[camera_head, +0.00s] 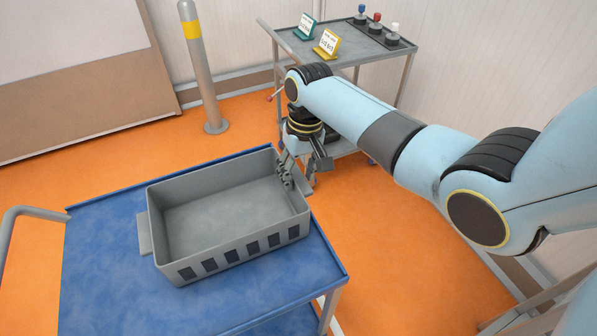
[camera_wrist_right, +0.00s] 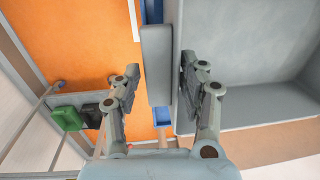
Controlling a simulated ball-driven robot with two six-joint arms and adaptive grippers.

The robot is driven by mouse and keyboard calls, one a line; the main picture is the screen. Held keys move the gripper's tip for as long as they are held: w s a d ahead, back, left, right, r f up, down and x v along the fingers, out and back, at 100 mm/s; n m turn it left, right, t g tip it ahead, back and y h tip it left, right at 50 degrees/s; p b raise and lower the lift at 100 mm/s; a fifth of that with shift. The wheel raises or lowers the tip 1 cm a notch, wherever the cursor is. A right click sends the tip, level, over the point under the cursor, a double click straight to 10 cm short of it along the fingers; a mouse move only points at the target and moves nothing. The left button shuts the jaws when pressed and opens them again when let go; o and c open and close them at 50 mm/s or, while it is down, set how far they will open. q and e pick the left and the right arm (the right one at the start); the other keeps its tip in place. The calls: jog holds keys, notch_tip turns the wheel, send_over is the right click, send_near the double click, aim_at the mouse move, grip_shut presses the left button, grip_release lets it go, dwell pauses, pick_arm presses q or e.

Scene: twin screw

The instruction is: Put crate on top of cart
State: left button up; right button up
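The grey open crate (camera_head: 220,215) stands upright and empty on the blue top of the cart (camera_head: 100,275). A flat lip (camera_head: 145,234) sticks out at its left end. My right gripper (camera_head: 298,177) is at the crate's right end, pointing down. In the right wrist view the gripper (camera_wrist_right: 160,78) has its fingers apart, one inside the crate (camera_wrist_right: 245,60) and one outside. The crate's end wall and lip (camera_wrist_right: 156,75) lie between them, with small gaps visible. My left gripper is not in view.
A grey cart (camera_head: 345,50) at the back holds two small signs and several coloured knobs. A grey post with a yellow band (camera_head: 203,85) stands on the orange floor. The blue cart's handle (camera_head: 35,212) is at the left. Bare blue surface surrounds the crate's left and front.

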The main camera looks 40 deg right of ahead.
jog(key=shift+o, duration=0.9)
notch_tip(320, 180, up, 12)
jog(key=d, duration=0.1)
jog(key=shift+s, duration=0.1)
